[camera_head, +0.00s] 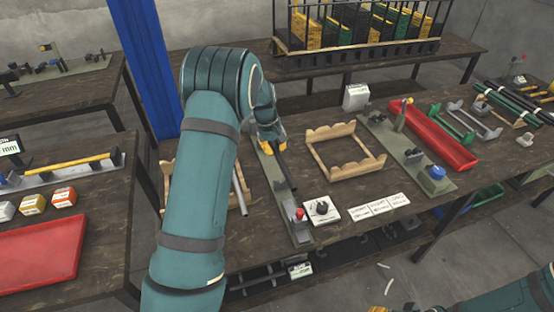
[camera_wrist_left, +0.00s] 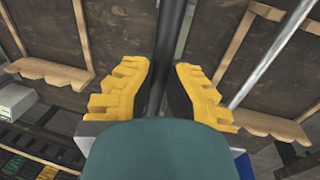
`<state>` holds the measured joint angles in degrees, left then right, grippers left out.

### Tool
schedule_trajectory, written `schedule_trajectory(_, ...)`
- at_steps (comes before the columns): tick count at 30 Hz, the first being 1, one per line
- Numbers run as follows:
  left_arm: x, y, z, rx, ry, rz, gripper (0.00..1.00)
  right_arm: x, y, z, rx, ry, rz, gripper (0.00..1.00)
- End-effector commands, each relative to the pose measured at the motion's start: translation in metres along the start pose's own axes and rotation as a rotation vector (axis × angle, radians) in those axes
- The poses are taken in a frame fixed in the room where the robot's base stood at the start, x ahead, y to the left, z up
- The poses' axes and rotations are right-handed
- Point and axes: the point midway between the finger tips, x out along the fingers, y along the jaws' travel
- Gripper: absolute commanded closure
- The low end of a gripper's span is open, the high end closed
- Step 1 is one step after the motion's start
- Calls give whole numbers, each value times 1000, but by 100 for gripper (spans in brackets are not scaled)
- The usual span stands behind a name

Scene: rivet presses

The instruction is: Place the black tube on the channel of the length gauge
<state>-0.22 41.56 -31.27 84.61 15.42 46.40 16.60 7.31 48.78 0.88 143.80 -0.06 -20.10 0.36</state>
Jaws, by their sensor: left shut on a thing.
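My left gripper (camera_head: 271,138) is over the middle table, and its arm hides part of that table. In the left wrist view its yellow fingers (camera_wrist_left: 162,92) are shut on a dark tube (camera_wrist_left: 171,35), the black tube, which runs away between them. In the head view the black tube (camera_head: 281,163) shows just below the fingers, above or on a long grey-green plate (camera_head: 276,181) with a red knob; contact cannot be told. A rail with a yellow tube (camera_head: 75,170) lies beside an "mm" display (camera_head: 10,147) on the left table, apparently the length gauge.
A wooden cradle frame (camera_head: 309,164) stands right of the plate. A silver tube (camera_head: 241,187) lies left of it. A second plate with a blue knob (camera_head: 437,173) and a red tray (camera_head: 450,148) are farther right. A blue post (camera_head: 146,70) rises behind my arm.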

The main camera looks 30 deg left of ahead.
Motion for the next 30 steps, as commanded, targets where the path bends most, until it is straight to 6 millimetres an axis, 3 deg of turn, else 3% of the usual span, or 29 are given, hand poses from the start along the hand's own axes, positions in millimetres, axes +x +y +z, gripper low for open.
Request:
schedule_trajectory(5, 6, 1, -7, -2, -1, 7, 100, 2, 1, 1, -1, -2, 0, 53)
schedule_trajectory(12, 47, -7, -7, -2, -2, 5, 100, 10, 4, 3, -2, -5, -1, 53)
schedule_trajectory(24, 91, -15, -7, -3, -1, 7, 100, 18, 7, 2, -3, -1, -1, 53)
schedule_trajectory(30, 93, -15, -7, -2, 1, 9, 100, 18, 6, 1, -3, 0, 0, 53)
